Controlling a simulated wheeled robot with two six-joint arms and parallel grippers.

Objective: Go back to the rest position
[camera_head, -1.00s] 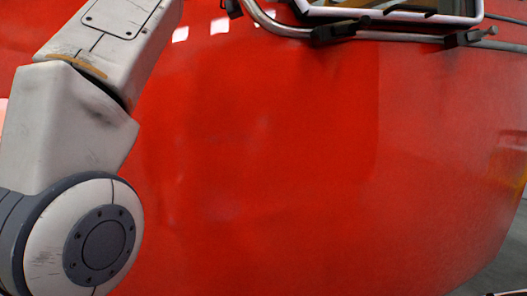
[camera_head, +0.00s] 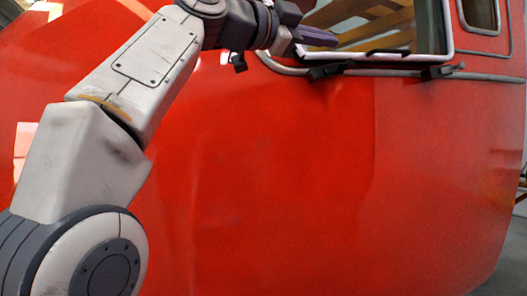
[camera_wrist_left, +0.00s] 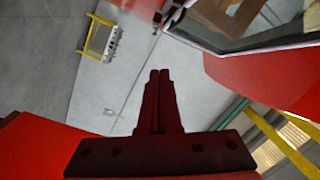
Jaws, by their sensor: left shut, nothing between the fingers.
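My left gripper (camera_head: 318,37) is at the top of the head view, in front of the window opening of the red nosecone (camera_head: 290,170). Its arm comes in from the left and reaches up across the red surface. In the left wrist view the gripper (camera_wrist_left: 159,76) shows dark, its two fingers together with nothing between them. The red nosecone also shows in the left wrist view (camera_wrist_left: 270,80) at the right. My right gripper is in neither view.
The window frame (camera_head: 447,28) with its pale edge is close to the left gripper. A grey rail (camera_head: 380,72) with dark clamps runs below it. The left wrist view shows grey floor (camera_wrist_left: 60,60), a yellow frame (camera_wrist_left: 99,38) and yellow bars (camera_wrist_left: 285,143).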

